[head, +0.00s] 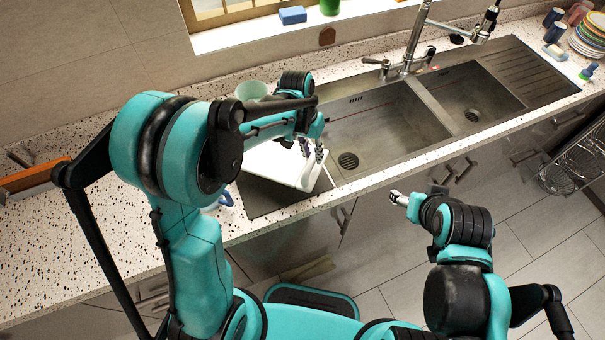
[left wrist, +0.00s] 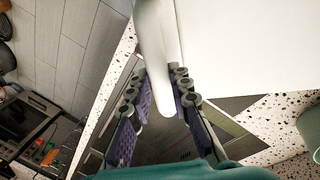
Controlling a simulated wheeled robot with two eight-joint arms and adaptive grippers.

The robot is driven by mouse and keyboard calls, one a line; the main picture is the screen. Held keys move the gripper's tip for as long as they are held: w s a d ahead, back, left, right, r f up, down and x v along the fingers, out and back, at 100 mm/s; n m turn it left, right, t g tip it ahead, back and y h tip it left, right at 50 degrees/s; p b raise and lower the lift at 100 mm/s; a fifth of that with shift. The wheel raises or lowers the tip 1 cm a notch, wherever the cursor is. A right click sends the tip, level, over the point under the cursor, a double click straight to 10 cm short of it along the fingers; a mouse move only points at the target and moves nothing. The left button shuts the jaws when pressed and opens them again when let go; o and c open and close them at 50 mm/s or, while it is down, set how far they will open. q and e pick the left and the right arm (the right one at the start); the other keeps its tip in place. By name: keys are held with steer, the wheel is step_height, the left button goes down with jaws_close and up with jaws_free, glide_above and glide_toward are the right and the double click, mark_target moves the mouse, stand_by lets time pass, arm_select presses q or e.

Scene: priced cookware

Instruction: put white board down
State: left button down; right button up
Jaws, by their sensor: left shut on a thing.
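The white board (head: 272,163) is at the left end of the sink in the head view, partly hidden behind my left arm. My left gripper (head: 314,165) is shut on its right edge. In the left wrist view the white board (left wrist: 255,50) fills the upper right, and a pale rounded part of it passes between the fingers of my left gripper (left wrist: 163,92). I cannot tell whether the board touches the surface below. My right gripper (head: 398,198) is in front of the counter, apart from the board, and its fingers are too small to read.
The metal sink (head: 375,135) with its tap (head: 416,40) lies to the right of the board. A pale green cup (head: 250,90) stands behind the board. Stacked plates (head: 592,36) are at the far right. The speckled counter (head: 60,235) is clear at the left front.

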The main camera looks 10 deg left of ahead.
mark_target(306, 169)
arm_select(q)
steer(key=s+f, duration=0.1)
steer(key=s, duration=0.1)
steer(key=s+a+f, duration=0.1)
steer(key=shift+s+a+f, duration=0.1)
steer(key=shift+s+f, duration=0.25)
step_height(306, 169, down, 4)
steer(key=shift+b, duration=0.75)
steer(key=shift+r, duration=0.1)
steer(key=c, duration=1.4)
jaws_free()
